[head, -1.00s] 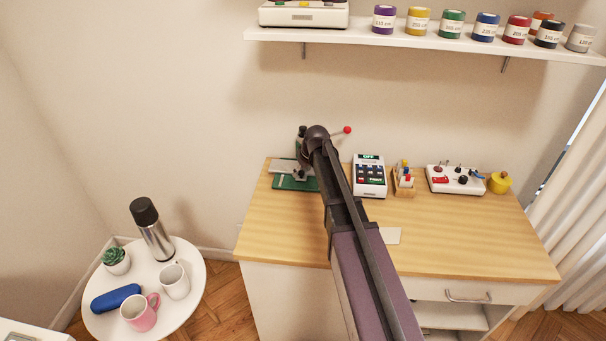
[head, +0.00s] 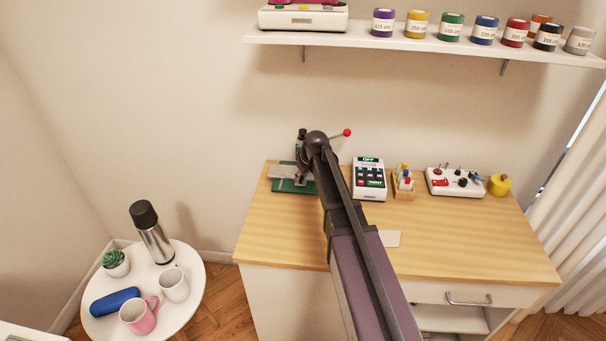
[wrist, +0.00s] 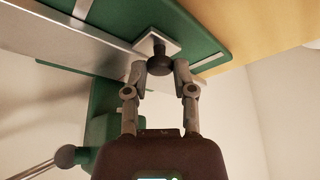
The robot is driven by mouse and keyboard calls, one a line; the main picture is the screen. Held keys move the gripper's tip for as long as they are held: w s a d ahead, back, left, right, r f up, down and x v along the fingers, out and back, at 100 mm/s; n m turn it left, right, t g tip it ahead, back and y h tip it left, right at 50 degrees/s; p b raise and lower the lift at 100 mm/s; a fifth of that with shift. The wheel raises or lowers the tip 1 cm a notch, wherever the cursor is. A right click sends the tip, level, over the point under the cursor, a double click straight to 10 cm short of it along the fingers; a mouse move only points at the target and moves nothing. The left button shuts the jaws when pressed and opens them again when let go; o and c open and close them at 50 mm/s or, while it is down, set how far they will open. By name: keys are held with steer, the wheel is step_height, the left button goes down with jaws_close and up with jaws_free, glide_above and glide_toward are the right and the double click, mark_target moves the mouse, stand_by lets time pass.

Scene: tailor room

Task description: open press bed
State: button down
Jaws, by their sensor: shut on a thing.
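The press (head: 292,185) stands at the back left of the wooden desk, with a green base, a grey bed and a lever ending in a red knob (head: 347,132). In the wrist view the grey bed (wrist: 95,38) lies against the green plate (wrist: 195,30). A dark round knob (wrist: 160,64) on a pale square mount sits at the bed's end. My gripper (wrist: 160,72) is shut on this knob, one finger on each side. In the head view my arm hides the gripper and part of the press.
Right of the press on the desk (head: 290,235) are a keypad device (head: 369,179), a small wooden holder (head: 403,184), a switch box (head: 455,182) and a yellow pot (head: 499,185). A shelf (head: 400,41) hangs above. A round side table (head: 190,290) with mugs stands at left.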

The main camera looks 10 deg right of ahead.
steer(key=s, duration=0.1)
steer(key=s+a, duration=0.1)
steer(key=s, duration=0.3)
steer(key=shift+s+a, duration=0.1)
steer(key=shift+a, duration=0.25)
steer(key=shift+c, duration=2.2)
jaws_free()
steer(key=s+d+r+m+g+h+p, duration=0.1)
steer(key=s+r+m+g+p, duration=0.1)
steer(key=s, duration=0.9)
steer(key=s+d+r+m+g+h+p, duration=0.1)
steer(key=s+r+m+g+p, duration=0.1)
steer(key=s, duration=0.9)
steer(key=r+m+p, duration=0.1)
steer(key=p, duration=0.1)
steer(key=shift+s+p, duration=0.3)
steer(key=shift+s, duration=0.1)
